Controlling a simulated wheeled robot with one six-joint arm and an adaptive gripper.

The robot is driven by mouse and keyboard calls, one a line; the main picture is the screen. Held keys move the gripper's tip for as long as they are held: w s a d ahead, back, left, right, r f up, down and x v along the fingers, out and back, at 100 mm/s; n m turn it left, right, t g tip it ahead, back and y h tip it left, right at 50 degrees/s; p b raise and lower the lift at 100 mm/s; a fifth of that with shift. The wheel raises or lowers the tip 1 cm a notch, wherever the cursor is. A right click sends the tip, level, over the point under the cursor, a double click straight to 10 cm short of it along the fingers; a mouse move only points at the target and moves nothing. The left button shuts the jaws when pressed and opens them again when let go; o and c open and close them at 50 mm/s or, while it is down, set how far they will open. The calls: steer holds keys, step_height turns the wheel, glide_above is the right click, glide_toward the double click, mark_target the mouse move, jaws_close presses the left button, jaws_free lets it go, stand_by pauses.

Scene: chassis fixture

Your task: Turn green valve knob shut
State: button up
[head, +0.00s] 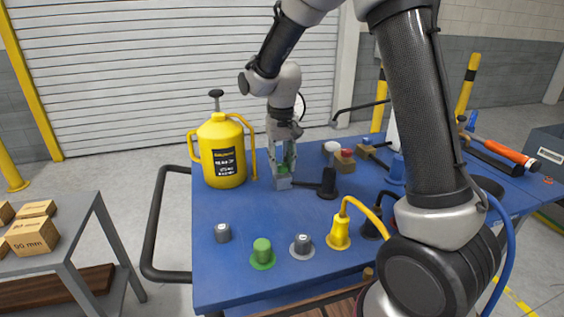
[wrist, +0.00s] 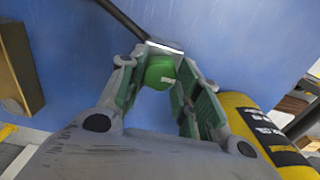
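The green valve knob (wrist: 160,72) sits on a grey metal block (wrist: 165,46) in the wrist view. In the head view the grey block (head: 282,183) stands on the blue table behind the row of caps, and the knob is largely hidden by the fingers. My gripper (head: 284,165) points down over the block with one finger on each side of the knob. In the wrist view my gripper (wrist: 157,78) has its fingertips close beside the knob. I cannot tell whether both pads touch it.
A yellow jug (head: 221,155) stands close left of my gripper. A black fitting (head: 327,184) is just right of the block. A grey cap (head: 222,232), green cap (head: 262,252), another grey cap (head: 301,245) and yellow plug (head: 339,232) line the front. Open blue table lies between.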

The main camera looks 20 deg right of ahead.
mark_target(282, 164)
steer(key=o, duration=0.3)
step_height(282, 164, up, 12)
stand_by(0.5)
steer(key=s+d+r+t, duration=0.1)
steer(key=s+d, duration=0.4)
steer(key=s, duration=0.4)
steer(key=s+d+r+t, duration=0.1)
steer(key=s+d+t, duration=0.1)
steer(key=s+d, duration=0.3)
steer(key=s+d+r+t, duration=0.1)
steer(key=s+d, duration=0.4)
steer(key=s, duration=0.8)
steer(key=shift+s+r, duration=0.1)
steer(key=shift+r, duration=0.15)
